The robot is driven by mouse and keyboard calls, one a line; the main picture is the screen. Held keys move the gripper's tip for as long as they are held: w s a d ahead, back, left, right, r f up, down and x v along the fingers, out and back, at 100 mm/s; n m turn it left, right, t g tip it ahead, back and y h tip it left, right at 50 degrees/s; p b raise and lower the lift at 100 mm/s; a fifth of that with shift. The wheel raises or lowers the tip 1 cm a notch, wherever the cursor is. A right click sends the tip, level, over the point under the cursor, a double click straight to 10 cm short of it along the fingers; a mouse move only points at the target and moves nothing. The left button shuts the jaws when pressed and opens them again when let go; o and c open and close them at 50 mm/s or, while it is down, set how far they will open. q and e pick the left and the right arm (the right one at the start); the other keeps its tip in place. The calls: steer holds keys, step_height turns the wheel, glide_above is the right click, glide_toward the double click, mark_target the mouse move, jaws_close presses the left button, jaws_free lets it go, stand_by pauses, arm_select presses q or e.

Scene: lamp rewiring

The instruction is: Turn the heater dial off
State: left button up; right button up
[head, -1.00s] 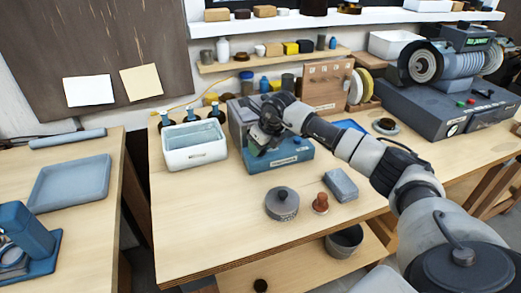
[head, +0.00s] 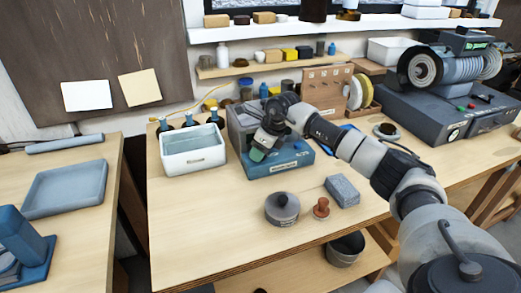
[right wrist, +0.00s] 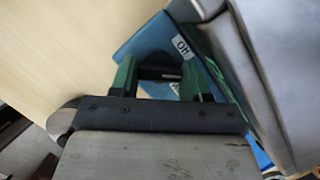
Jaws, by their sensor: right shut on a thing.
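The heater is a grey box with a blue front base (head: 285,161) and a pale label, standing on the wooden bench. It is near the middle of the head view. My right gripper (head: 258,152) is at the left part of its front, its green fingertips against the blue panel. In the right wrist view, the green fingers of the right gripper (right wrist: 158,78) are closed on either side of the dark dial (right wrist: 160,72). A white label with dark letters (right wrist: 182,47) shows on the blue panel beside it. The dial's pointer and setting are hidden. My left gripper is not in view.
A white bin (head: 193,152) with dark bottles behind it stands left of the heater. A round grey tin (head: 282,209), a brown stamp (head: 321,208) and a grey-blue block (head: 342,190) lie in front. The bench's front left is clear.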

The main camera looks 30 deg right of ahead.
steer(key=o, duration=0.8)
steer(key=shift+o, duration=0.6)
steer(key=shift+r, duration=0.15)
